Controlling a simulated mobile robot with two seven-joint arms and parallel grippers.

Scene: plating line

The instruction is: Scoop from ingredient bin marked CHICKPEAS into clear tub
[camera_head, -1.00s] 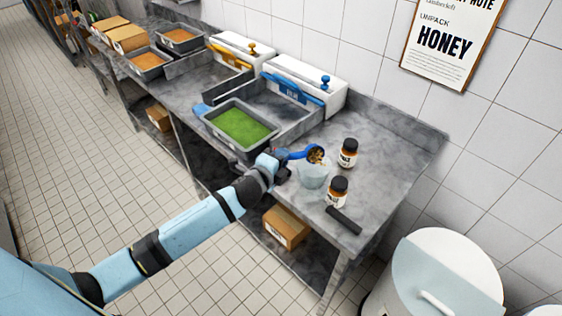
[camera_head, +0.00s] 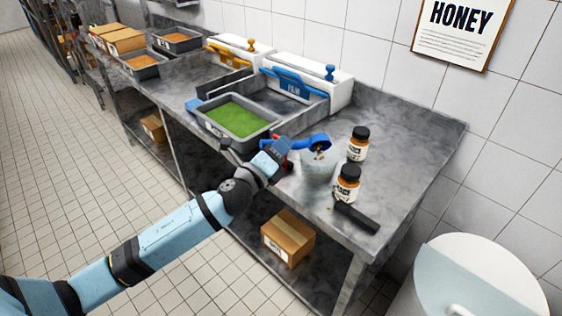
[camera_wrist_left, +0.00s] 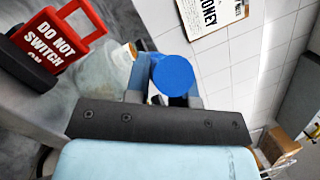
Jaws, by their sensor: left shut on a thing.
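My left gripper (camera_head: 283,149) is shut on a blue scoop (camera_head: 315,141), held above the clear tub (camera_head: 318,172) on the near end of the steel table. The scoop is tipped, and tan bits show below its mouth, over the tub. A blue round part of the scoop (camera_wrist_left: 173,76) shows in the left wrist view between the fingers. How much is in the tub is hard to see. Bins with orange-tan contents (camera_head: 141,63) stand at the far end; their labels are too small to read, so I cannot tell which is CHICKPEAS. My right gripper is not in view.
A grey bin of green contents (camera_head: 205,113) stands left of the gripper. Two dark-lidded jars (camera_head: 357,147) (camera_head: 346,185) and a black bar (camera_head: 357,217) are close right of the tub. A red DO NOT SWITCH ON tag (camera_wrist_left: 88,22) is near the gripper. A white drum stands lower right.

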